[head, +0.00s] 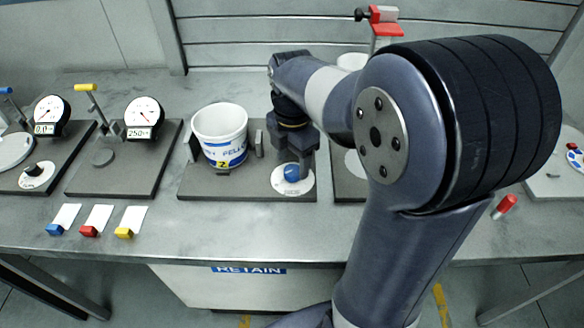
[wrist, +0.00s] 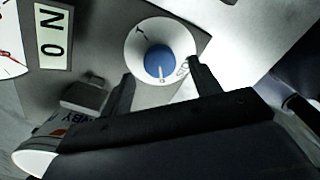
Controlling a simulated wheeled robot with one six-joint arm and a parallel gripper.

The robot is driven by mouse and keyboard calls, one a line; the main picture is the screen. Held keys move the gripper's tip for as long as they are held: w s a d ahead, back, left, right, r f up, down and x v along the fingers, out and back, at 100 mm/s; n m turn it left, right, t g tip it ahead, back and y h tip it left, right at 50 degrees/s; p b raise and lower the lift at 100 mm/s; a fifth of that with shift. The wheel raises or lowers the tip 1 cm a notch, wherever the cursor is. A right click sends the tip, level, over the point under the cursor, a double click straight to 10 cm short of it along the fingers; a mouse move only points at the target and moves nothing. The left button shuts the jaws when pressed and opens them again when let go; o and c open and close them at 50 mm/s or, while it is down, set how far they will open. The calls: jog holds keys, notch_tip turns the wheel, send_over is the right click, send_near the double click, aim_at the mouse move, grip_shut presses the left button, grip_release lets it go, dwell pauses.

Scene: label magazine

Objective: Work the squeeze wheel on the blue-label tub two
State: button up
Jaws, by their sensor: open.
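The white tub (head: 220,122) with a blue label and a yellow "2" tag stands upright on a dark base plate (head: 240,188). Grey clamp blocks (head: 259,143) stand at its sides. The squeeze wheel is a blue knob (head: 292,173) on a white dial, on the same plate to the right of the tub. My gripper (head: 291,155) points down just above the knob. In the wrist view the knob (wrist: 158,62) shows between my open fingertips (wrist: 161,74), with a gap on each side. The tub's edge (wrist: 38,158) shows at lower left.
Dial gauges (head: 143,112) with plates and yellow or blue levers stand to the left. Blue, red and yellow blocks with white labels (head: 133,220) lie along the front edge. A red-topped post (head: 385,22) stands behind my arm, which hides much of the right side.

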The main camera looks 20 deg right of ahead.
aim_at(292, 170)
jog(key=shift+f, duration=1.6)
jog(key=c, duration=1)
